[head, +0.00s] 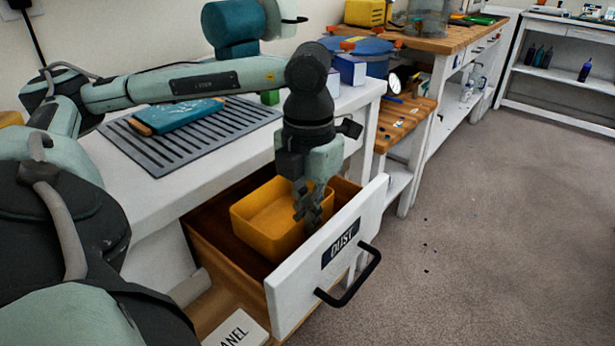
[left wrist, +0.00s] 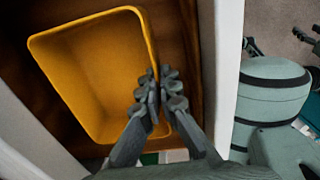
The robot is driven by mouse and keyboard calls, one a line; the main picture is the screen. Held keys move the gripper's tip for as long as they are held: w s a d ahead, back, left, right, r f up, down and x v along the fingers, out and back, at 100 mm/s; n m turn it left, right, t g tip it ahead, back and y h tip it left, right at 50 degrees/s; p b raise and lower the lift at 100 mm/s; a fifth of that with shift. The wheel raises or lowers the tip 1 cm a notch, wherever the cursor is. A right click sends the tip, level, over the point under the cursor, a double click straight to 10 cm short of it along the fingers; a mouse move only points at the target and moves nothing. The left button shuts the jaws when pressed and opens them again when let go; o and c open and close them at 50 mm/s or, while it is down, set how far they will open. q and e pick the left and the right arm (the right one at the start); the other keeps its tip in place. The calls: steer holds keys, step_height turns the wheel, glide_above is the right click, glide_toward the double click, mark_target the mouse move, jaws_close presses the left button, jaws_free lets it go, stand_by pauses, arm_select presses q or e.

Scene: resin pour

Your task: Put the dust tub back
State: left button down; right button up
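The dust tub is an open yellow tub (head: 262,222) inside the pulled-out wooden drawer (head: 232,270), whose white front carries a DUST label (head: 340,243). My left gripper (head: 308,212) points down at the tub's wall nearest the drawer front. In the left wrist view the tub (left wrist: 88,70) looks empty, and my left gripper (left wrist: 163,85) has its fingers close together astride the right-hand wall, one inside and one outside. The fingers hide part of that wall. Dark parts at the left wrist view's right edge may belong to my right gripper; its state is unclear.
The drawer's black handle (head: 350,285) juts out over the carpet. On the white bench above lie a grey slatted mat (head: 160,157) and a blue book-like block (head: 178,115). A white PANEL plate (head: 237,330) is below the drawer. The floor at right is mostly clear.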

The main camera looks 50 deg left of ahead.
arm_select(q)
steer(key=shift+f, duration=2.1)
arm_select(e)
steer(key=shift+r, duration=0.2)
arm_select(q)
steer(key=shift+f, duration=0.1)
steer(key=shift+b, duration=0.3)
steer(key=c, duration=2.2)
jaws_free()
steer(key=o, duration=0.5)
arm_select(e)
steer(key=shift+w+d+r, duration=0.1)
steer(key=shift+w+r, duration=0.05)
steer(key=shift+r, duration=0.4)
